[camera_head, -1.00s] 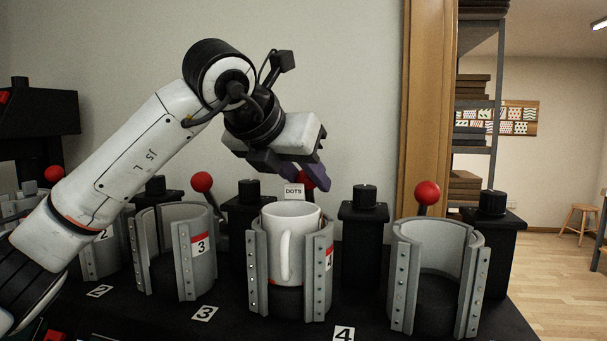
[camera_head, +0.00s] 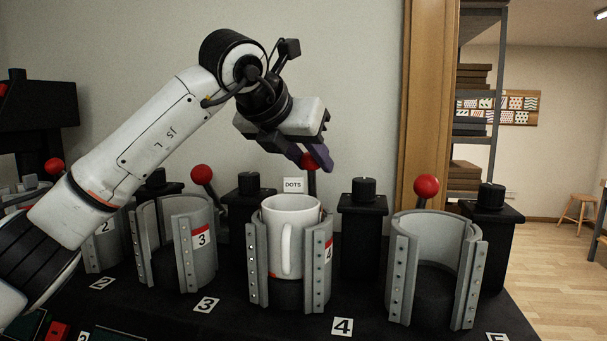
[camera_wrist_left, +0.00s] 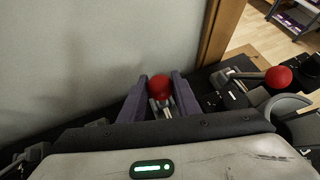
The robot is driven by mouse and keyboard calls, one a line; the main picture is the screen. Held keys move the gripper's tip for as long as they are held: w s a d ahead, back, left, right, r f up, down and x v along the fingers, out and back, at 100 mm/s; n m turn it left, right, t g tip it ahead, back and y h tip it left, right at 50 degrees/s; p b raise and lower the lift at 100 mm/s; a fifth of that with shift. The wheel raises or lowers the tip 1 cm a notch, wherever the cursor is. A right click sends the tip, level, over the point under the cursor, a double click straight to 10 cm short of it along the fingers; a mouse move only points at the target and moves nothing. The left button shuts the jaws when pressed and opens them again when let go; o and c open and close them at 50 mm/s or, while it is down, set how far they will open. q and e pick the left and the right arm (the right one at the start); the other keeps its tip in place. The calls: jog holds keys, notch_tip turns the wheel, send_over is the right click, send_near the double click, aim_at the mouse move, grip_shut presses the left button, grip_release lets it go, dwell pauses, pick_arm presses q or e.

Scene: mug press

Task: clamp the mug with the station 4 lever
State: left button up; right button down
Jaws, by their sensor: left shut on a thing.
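A white mug (camera_head: 291,212) stands upright inside the station 4 clamp, its handle toward me. The grey jaws (camera_head: 257,262) stand around it, with a red-and-white 4 label on the right one. The station 4 lever with its red ball knob (camera_head: 307,164) rises behind the mug. My left gripper (camera_head: 318,158) is shut on that knob, and its purple fingers partly hide it. In the left wrist view the red knob (camera_wrist_left: 160,87) sits between the two fingers, with its metal stem below. My right gripper is not in view.
A DOTS card (camera_head: 293,185) stands behind the mug. The station 3 clamp (camera_head: 178,245) and its red knob (camera_head: 201,174) are to the left. An empty clamp (camera_head: 436,235) with a red knob (camera_head: 427,186) is to the right. Black posts stand between stations.

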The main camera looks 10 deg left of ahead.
pick_arm(q)
jog(key=shift+w, duration=0.35)
jog(key=shift+a, duration=0.1)
jog(key=shift+w+r, duration=0.1)
jog(key=shift+w, duration=1.5)
jog(key=o, duration=0.7)
jog(key=shift+s+a+r, duration=0.1)
jog(key=shift+s+r, duration=0.15)
jog(key=shift+r, duration=0.75)
jog(key=shift+s+r, duration=0.3)
jog(key=shift+r, duration=0.75)
jog(key=shift+s+a+r, duration=0.1)
jog(key=shift+s+r, duration=0.15)
jog(key=shift+r, duration=0.75)
